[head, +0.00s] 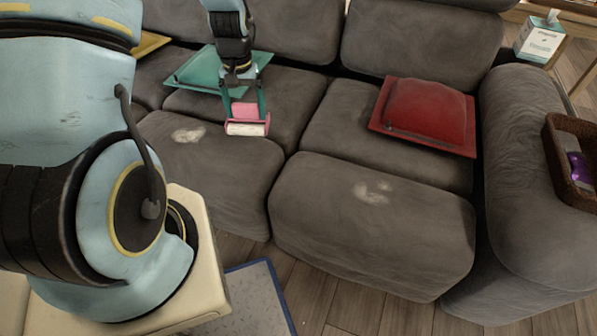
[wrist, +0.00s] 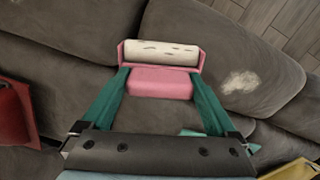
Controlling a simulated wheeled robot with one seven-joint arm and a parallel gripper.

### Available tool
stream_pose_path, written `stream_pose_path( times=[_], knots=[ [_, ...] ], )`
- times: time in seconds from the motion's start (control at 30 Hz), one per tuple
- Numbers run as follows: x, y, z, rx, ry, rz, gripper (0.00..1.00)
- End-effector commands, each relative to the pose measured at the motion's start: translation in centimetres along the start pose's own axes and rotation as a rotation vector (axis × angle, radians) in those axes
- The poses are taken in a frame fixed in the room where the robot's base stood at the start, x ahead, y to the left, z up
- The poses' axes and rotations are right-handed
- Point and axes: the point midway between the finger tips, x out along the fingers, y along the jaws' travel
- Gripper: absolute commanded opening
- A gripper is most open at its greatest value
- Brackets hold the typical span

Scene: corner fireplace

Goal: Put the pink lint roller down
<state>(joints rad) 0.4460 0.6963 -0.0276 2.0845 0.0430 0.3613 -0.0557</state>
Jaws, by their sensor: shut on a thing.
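The pink lint roller (head: 244,111) has a pink body and a pale roll with dark marks. It hangs over the grey sofa (head: 345,145) in the head view, in front of the teal cushion. My gripper (head: 246,108) has its two teal fingers shut on the lint roller's pink body, one on each side. In the wrist view the lint roller (wrist: 160,70) lies between the fingertips (wrist: 160,82), with its pale roll on the far side. I cannot tell whether the roller touches the sofa seat.
A red cushion (head: 425,112) lies on the right seat and a teal cushion (head: 205,72) on the left. Pale dusty patches (head: 188,135) (head: 371,192) mark the seats. A brown basket (head: 575,160) sits on the right armrest; a tissue box (head: 540,40) stands behind it. The front seats are otherwise clear.

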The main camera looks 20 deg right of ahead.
Motion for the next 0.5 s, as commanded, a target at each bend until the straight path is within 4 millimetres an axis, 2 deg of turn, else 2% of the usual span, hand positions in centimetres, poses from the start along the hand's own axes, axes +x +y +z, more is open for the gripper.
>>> stream_pose_path(
  times=[0.03,0.1,0.2,0.33,0.43,0.5],
  knots=[
    [1.6,3.1,-0.5,0.066,0.005,0.000,0.33],
    [1.9,6.5,-0.7,0.136,0.004,-0.001,0.33],
    [2.1,10.4,-0.6,0.214,0.003,-0.002,0.33],
    [2.0,13.4,-0.3,0.276,0.002,-0.002,0.33],
    [2.4,14.4,0.0,0.296,-0.002,-0.003,0.33],
    [3.4,14.6,0.1,0.300,-0.004,-0.004,0.33]
  ],
)
